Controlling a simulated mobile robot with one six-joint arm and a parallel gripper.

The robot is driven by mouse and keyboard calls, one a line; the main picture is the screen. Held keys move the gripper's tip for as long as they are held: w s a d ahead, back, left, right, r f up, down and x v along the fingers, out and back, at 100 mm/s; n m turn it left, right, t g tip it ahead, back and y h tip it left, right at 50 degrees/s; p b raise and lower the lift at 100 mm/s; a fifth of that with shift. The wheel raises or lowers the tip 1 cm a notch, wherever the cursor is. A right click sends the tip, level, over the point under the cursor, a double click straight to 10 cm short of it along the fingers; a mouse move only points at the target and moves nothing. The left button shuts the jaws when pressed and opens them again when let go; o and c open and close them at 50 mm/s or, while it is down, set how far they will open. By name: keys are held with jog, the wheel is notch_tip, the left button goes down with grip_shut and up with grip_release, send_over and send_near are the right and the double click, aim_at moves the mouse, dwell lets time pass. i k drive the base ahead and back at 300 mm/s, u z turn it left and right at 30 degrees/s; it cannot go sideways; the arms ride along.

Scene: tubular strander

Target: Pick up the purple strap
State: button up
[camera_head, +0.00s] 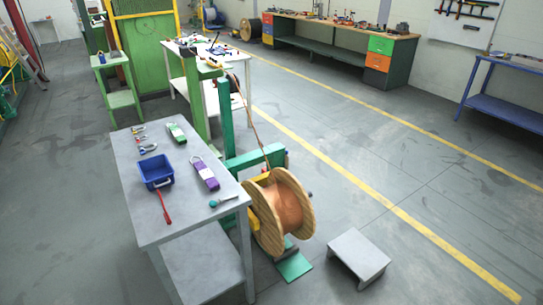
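The purple strap (206,175) lies folded on the grey table (178,218) at the left centre, with a pale band around its middle and a light loop at its upper end. It lies to the right of a blue bin (156,172), with a gap between them. A similar green strap (176,132) lies farther back on the same table. My gripper does not show in this view.
A teal-handled tool (222,201) and a red-handled tool (164,208) lie near the strap. Several small shackles (146,148) lie behind the bin. A wooden cable reel (280,212) and a low step (358,258) stand to the right. Open floor lies beyond.

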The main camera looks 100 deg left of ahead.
aim_at(208, 179)
jog(key=u, duration=1.1)
jog(key=k, duration=0.1)
jog(key=u, duration=2.7)
jog(key=i, duration=2.15)
jog(key=u, duration=0.05)
